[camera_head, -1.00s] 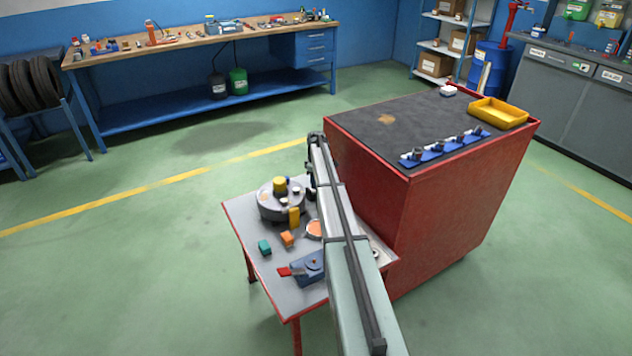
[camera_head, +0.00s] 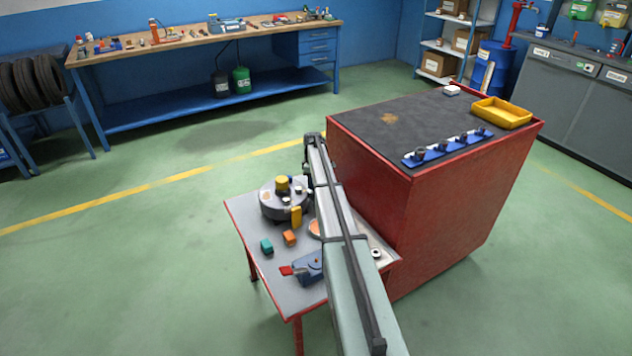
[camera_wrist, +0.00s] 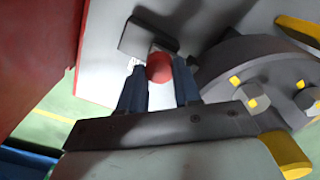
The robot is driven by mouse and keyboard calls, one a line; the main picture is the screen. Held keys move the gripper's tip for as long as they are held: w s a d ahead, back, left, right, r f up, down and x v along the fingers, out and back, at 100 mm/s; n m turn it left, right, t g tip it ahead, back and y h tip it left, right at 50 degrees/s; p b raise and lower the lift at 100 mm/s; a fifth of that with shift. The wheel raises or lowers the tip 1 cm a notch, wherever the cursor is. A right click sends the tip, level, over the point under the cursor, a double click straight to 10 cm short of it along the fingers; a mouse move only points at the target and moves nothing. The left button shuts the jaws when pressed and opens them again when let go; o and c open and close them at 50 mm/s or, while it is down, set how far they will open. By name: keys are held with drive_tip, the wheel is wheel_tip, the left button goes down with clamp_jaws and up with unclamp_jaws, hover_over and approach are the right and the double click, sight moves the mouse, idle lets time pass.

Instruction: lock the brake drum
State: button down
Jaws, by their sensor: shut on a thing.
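The brake drum (camera_head: 270,206) is a grey round drum with a yellow hub on the small table, left of my arm. In the wrist view the drum (camera_wrist: 245,58) fills the right side, with yellow-marked bolts on its face. My gripper (camera_wrist: 160,78) has its two dark blue fingers on either side of a red rounded knob (camera_wrist: 159,67) and is shut on it. A dark grey block (camera_wrist: 148,38) lies just beyond the knob. What the knob is fixed to cannot be made out. In the head view my arm hides the gripper and the knob.
A teal block (camera_head: 266,246), an orange block (camera_head: 289,238) and a blue clamp-like tool with a red end (camera_head: 308,268) sit on the table's front. A tall red cabinet (camera_head: 440,215) stands close on the right. Open floor lies to the left.

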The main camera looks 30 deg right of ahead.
drive_tip(key=shift+a, duration=0.25)
drive_tip(key=c, duration=0.8)
unclamp_jaws()
wheel_tip(320, 180, up, 14)
drive_tip(key=shift+d+f, duration=0.1)
drive_tip(key=shift+w, duration=0.1)
